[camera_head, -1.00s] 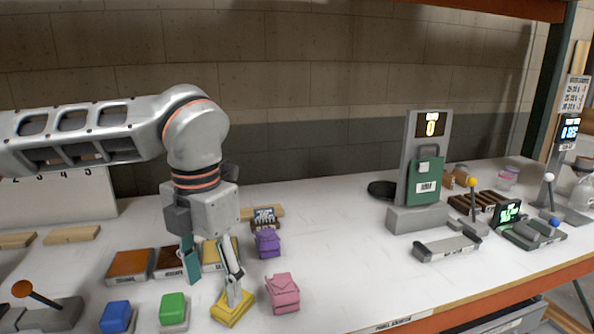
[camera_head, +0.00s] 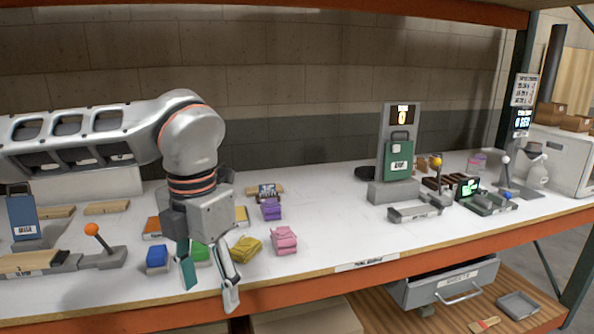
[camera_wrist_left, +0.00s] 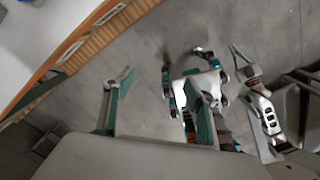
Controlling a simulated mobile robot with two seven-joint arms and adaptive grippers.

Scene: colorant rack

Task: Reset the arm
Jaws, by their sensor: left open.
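My left gripper (camera_head: 210,292) hangs from the left at the shelf's front edge in the head view, fingers pointing down. It is open and empty, in front of the blue block (camera_head: 157,258), the green block (camera_head: 200,252) and the yellow block (camera_head: 246,249). In the left wrist view the fingers of my left gripper (camera_wrist_left: 162,90) stand apart with grey floor between and beyond them. Parts of my own body show below there.
The white shelf top (camera_head: 330,215) has an orange front beam (camera_head: 300,289). A pink block (camera_head: 285,240) and purple block (camera_head: 271,209) are near the gripper. A lever with an orange knob (camera_head: 92,230) stands left. A grey stand holds a green panel (camera_head: 399,161). An open drawer (camera_head: 450,285) juts out below.

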